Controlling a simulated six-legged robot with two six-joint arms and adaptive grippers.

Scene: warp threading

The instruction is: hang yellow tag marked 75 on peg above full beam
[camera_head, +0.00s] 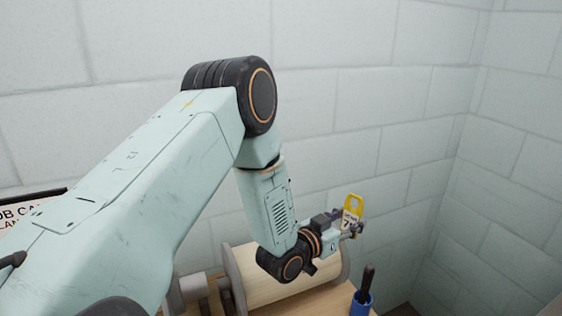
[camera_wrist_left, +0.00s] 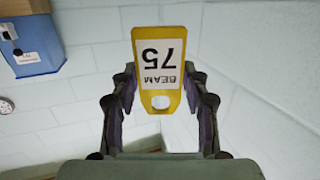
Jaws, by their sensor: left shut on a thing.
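The yellow tag (camera_head: 352,206) is held up near the wall by my left gripper (camera_head: 352,229). In the left wrist view the yellow tag (camera_wrist_left: 159,62) has a white label reading "BEAM 75", upside down in that picture, and a hole at its lower end. The fingers of my left gripper (camera_wrist_left: 161,92) are shut on its two sides. A cream-wound beam (camera_head: 258,262) with a grey end disc lies below and behind my left wrist, partly hidden by it. I see no peg. My right gripper is not in view.
A blue cup (camera_head: 360,304) with a dark handle in it stands at the front right of the beam. A board with text (camera_head: 22,222) is at the left edge. Pale block walls meet at the right. A blue box (camera_wrist_left: 36,45) shows on the wall in the left wrist view.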

